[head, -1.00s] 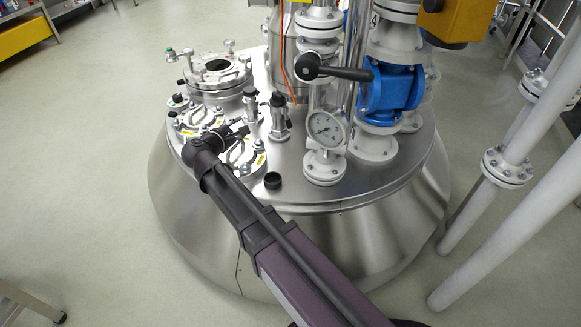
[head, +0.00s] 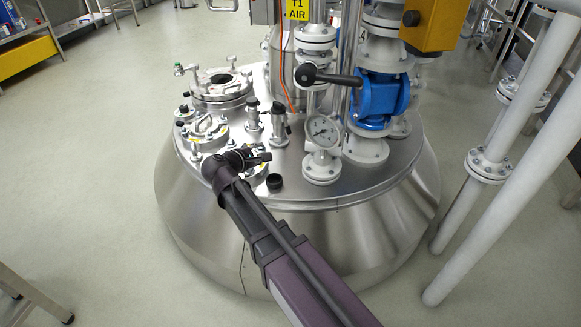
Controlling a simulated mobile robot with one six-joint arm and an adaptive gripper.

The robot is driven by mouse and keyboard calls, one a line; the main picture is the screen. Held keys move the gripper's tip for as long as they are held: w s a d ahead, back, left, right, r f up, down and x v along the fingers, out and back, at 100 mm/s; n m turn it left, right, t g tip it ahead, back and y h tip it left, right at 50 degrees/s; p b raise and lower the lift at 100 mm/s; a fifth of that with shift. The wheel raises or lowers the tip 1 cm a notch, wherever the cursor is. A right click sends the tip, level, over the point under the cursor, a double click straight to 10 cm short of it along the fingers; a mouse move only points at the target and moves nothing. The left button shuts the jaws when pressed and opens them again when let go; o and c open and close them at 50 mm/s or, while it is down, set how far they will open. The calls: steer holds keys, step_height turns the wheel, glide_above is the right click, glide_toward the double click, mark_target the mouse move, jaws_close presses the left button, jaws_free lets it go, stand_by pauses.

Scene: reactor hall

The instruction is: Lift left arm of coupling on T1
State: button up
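The steel vessel T1 (head: 200,235) stands in the middle of the head view, with a yellow "T1 AIR" sign (head: 297,10) above it. Two small upright couplings with dark tops, one on the left (head: 252,118) and one on the right (head: 279,125), stand on its lid. I cannot make out their side arms clearly. My gripper (head: 262,157) is low over the front left of the lid, pointing right, in front of these couplings and apart from them as far as I can see. Its fingers are small and dark, so their opening is unclear. I see nothing held.
A pressure gauge (head: 323,131), a black-handled valve (head: 308,74) and a blue valve (head: 379,98) stand right of the couplings. A round port (head: 221,82) is behind left. A black cap (head: 274,181) sits near the lid's front edge. White pipes (head: 510,190) stand right.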

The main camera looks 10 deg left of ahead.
steer(key=d+m+g, duration=0.1)
steer(key=d, duration=0.2)
steer(key=s+d+f+m+g+p, duration=0.1)
steer(key=d, duration=0.2)
steer(key=s+d+m+g+p, duration=0.1)
steer(key=d+m, duration=0.1)
steer(key=d, duration=0.2)
steer(key=shift+f+h, duration=0.15)
steer(key=shift+h, duration=0.15)
steer(key=shift+d+g, duration=0.25)
steer(key=shift+g, duration=0.05)
steer(key=s+d+m+g+y+p, duration=0.3)
steer(key=s+d+m, duration=0.4)
steer(key=d, duration=0.5)
steer(key=s+d+r+m+g+y+p, duration=0.1)
steer(key=s+d+m+g+y+p, duration=0.2)
steer(key=d, duration=0.9)
steer(key=shift+s+d+r+m+g+p, duration=0.25)
steer(key=shift+s+d+m+g+p, duration=0.15)
steer(key=shift+s+m+g+p, duration=1.35)
steer(key=shift+o, duration=0.2)
steer(key=shift+s+m+t, duration=0.35)
steer(key=shift+m, duration=0.3)
steer(key=shift+o, duration=0.5)
